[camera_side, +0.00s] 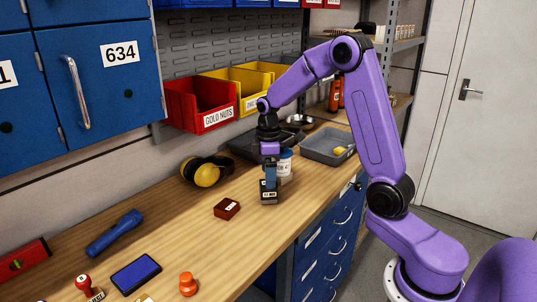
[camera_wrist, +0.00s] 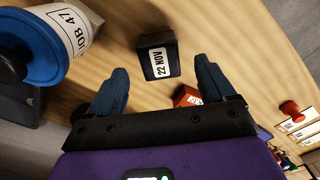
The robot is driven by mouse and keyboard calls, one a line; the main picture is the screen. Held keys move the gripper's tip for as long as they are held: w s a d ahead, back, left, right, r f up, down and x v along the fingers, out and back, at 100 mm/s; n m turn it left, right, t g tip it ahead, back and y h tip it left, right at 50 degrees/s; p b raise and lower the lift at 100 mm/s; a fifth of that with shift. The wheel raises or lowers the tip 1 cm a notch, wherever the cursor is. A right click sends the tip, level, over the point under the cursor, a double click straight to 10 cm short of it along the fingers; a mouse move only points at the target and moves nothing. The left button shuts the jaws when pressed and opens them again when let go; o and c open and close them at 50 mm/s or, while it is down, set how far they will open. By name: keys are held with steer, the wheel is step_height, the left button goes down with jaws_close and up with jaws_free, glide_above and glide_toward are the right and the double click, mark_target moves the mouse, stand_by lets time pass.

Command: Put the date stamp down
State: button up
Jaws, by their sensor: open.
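The date stamp (camera_side: 268,197) is a small dark block with a pale label, standing on the wooden bench near its front edge. In the wrist view the date stamp (camera_wrist: 157,60) shows its "22 NOV" label. My gripper (camera_side: 270,181) is directly above it in the side view. In the wrist view my gripper (camera_wrist: 161,66) has its two blue fingers spread, one on each side of the stamp, with gaps between fingers and stamp. The stamp's far side is hidden.
A white tub with a blue lid (camera_side: 286,165) stands close behind the gripper; it also shows in the wrist view (camera_wrist: 64,38). A red-brown block (camera_side: 227,209) lies to the left. Ear defenders (camera_side: 207,172) and a grey tray (camera_side: 327,145) are farther off.

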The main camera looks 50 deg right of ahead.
step_height(320, 180, up, 6)
steer(key=shift+f, duration=0.1)
steer(key=s+a+r+n, duration=0.1)
steer(key=s+a+n, duration=0.1)
steer(key=s+a, duration=1.05)
steer(key=s+a+f, duration=0.1)
steer(key=s, duration=0.8)
steer(key=s+a+f+n, duration=0.1)
steer(key=s, duration=0.8)
steer(key=shift+a+f+n, duration=0.15)
steer(key=shift+f+n, duration=0.1)
steer(key=shift+n, duration=0.05)
